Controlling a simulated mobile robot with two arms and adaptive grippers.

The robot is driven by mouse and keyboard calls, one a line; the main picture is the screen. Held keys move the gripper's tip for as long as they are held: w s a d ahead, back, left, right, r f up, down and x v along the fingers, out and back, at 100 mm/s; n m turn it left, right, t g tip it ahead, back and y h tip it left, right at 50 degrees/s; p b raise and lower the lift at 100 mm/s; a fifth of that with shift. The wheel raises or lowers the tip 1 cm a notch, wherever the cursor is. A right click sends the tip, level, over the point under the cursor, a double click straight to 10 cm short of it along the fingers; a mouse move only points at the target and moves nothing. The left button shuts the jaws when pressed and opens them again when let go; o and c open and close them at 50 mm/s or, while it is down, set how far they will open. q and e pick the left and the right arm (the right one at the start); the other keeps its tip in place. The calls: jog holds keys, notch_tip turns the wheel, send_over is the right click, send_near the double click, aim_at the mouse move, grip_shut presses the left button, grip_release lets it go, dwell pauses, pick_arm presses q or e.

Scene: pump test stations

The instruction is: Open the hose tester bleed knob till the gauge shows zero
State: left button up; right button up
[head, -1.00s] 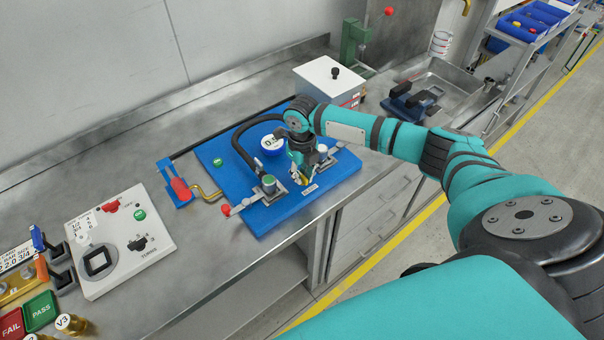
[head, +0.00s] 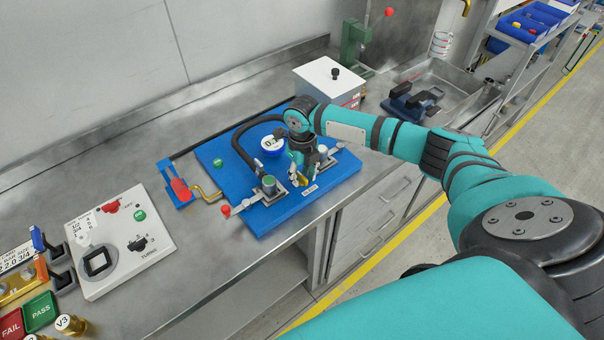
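The hose tester is a blue plate (head: 220,160) on the steel bench, with a black hose (head: 238,140) arching over it. My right gripper (head: 298,180) points down at the plate's front part, between the two clamp fittings. The bleed knob is not clearly seen; the gripper covers that spot. I cannot tell whether the fingers are closed on it. My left gripper is out of view.
A red-handled pump lever (head: 180,189) stands left of the plate. A white box (head: 328,80) stands behind the plate.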

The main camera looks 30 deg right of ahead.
aim_at(302, 175)
notch_tip(302, 175, up, 12)
dwell(0.4)
jog(key=shift+f, duration=0.1)
